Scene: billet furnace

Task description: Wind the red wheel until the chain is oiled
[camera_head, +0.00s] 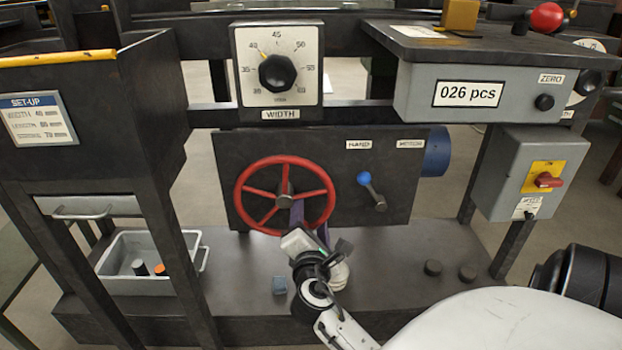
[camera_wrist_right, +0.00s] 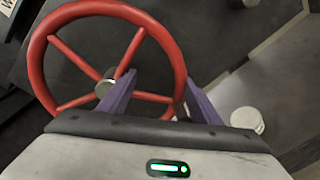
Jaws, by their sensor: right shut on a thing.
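The red wheel (camera_head: 243,208) is a spoked handwheel on the dark front panel of the machine. It also shows large in the right wrist view (camera_wrist_right: 38,62), with a grey hub. My right gripper (camera_head: 310,215), with purple fingers, is at the wheel's lower right. In the right wrist view its fingers (camera_wrist_right: 158,84) straddle the lower right part of the rim, and it is shut on the rim. I cannot make out the chain in either view. My left gripper is not in view.
Right of the wheel is a blue-knobbed lever (camera_head: 373,191) between HAND and MOTOR labels. Above is the WIDTH dial (camera_head: 277,72). A grey bin (camera_head: 150,286) stands lower left.

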